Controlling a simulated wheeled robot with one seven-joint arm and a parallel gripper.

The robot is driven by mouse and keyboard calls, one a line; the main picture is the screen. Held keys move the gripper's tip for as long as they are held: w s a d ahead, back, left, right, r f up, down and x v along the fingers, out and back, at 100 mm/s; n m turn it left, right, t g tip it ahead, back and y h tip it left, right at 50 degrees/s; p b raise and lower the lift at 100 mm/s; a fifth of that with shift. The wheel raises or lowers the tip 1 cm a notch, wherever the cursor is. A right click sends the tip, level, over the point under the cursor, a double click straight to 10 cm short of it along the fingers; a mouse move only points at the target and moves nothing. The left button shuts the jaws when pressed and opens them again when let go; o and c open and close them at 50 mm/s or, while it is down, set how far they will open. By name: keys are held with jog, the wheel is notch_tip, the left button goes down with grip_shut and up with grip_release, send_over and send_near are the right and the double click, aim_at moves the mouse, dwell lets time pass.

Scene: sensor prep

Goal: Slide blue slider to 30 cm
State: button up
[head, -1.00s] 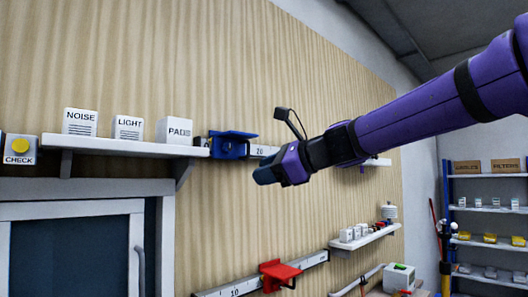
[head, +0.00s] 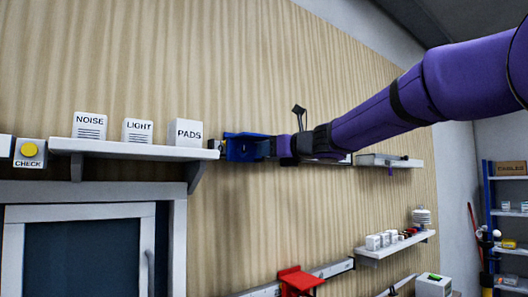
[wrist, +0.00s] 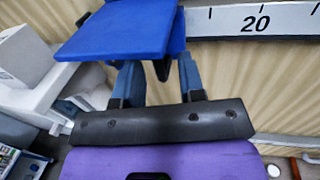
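The blue slider (head: 247,149) sits on the upper rail at the right end of the shelf with the NOISE, LIGHT and PADS boxes. In the wrist view the slider (wrist: 122,30) shows a flat blue plate, left of the 20 mark on the white scale (wrist: 255,22). My gripper (head: 275,147) is at the slider's right side in the head view. In the wrist view its two blue-grey fingers (wrist: 160,78) are spread, with a gap between them, close to the slider's plate. Contact cannot be told. My arm hides much of the upper rail.
A red slider (head: 297,280) is on a lower rail (head: 333,268). The PADS box (head: 186,133) stands close left of the blue slider. A small shelf (head: 380,161) is at the right, behind my arm. A yellow CHECK button (head: 29,150) is at far left.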

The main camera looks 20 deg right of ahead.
jog(key=shift+x, duration=1.1)
grip_shut()
jog(key=w+d, duration=0.4)
jog(key=d, duration=1)
jog(key=w+d, duration=0.5)
jog(key=d, duration=0.9)
jog(key=shift+d, duration=0.1)
grip_release()
